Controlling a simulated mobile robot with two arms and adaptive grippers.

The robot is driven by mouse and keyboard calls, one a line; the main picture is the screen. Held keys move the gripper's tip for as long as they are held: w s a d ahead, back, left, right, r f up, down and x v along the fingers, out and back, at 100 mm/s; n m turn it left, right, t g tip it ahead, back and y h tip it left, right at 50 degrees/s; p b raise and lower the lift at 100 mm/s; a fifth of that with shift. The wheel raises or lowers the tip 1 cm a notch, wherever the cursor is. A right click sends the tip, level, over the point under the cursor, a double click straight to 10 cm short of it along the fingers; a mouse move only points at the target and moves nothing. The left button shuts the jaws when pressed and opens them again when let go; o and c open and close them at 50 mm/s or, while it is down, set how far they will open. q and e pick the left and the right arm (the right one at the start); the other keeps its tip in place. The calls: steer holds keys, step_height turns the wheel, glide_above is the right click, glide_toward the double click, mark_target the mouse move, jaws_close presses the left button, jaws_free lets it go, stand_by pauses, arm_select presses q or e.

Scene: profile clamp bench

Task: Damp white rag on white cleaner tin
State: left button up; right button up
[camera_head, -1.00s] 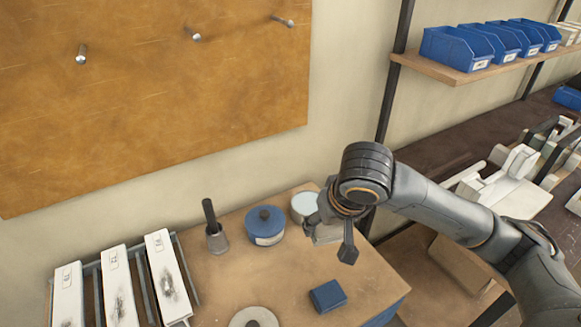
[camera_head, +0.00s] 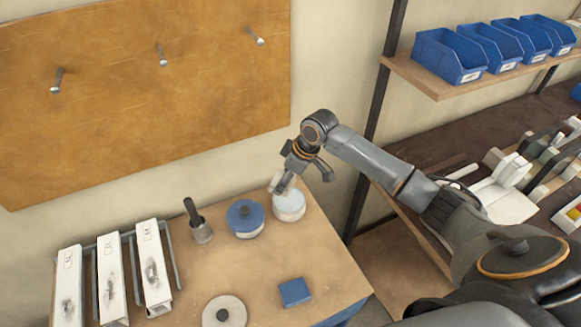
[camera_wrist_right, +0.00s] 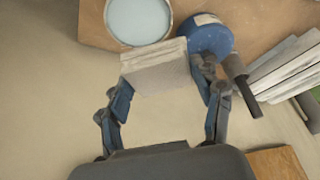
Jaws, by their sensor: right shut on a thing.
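The white cleaner tin (camera_head: 290,209) stands at the back right of the bench, with a pale blue top. It also shows at the top of the right wrist view (camera_wrist_right: 138,18). My right gripper (camera_head: 298,182) is above the tin in the head view. In the right wrist view, my right gripper (camera_wrist_right: 166,88) is shut on the white rag (camera_wrist_right: 156,67), a folded, ribbed block between its fingers. The rag appears just beside the tin's rim there; I cannot tell whether they touch. My left gripper is not in view.
A blue block (camera_head: 295,292) and a pale disc (camera_head: 224,311) lie nearer. White profiles (camera_head: 110,285) fill the rack at left.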

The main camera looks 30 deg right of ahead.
mark_target(294, 177)
steer(key=shift+w+d+f+n+p, duration=0.15)
steer(key=shift+d+f+n+p, duration=0.35)
steer(key=shift+d, duration=0.4)
steer(key=shift+d+f+y, duration=0.2)
steer(key=shift+f+y, duration=0.05)
steer(key=shift+y, duration=0.05)
steer(key=shift+f+b, duration=0.2)
steer(key=shift+b, duration=0.1)
steer(key=shift+f+b, duration=0.55)
steer(key=shift+b, duration=0.05)
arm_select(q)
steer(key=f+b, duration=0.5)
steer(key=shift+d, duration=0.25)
arm_select(e)
step_height(294, 177, down, 5)
steer(key=shift+r, duration=0.2)
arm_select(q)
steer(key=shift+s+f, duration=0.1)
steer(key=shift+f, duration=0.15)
arm_select(e)
steer(key=shift+f, duration=0.55)
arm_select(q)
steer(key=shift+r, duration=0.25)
arm_select(e)
steer(key=shift+f, duration=0.15)
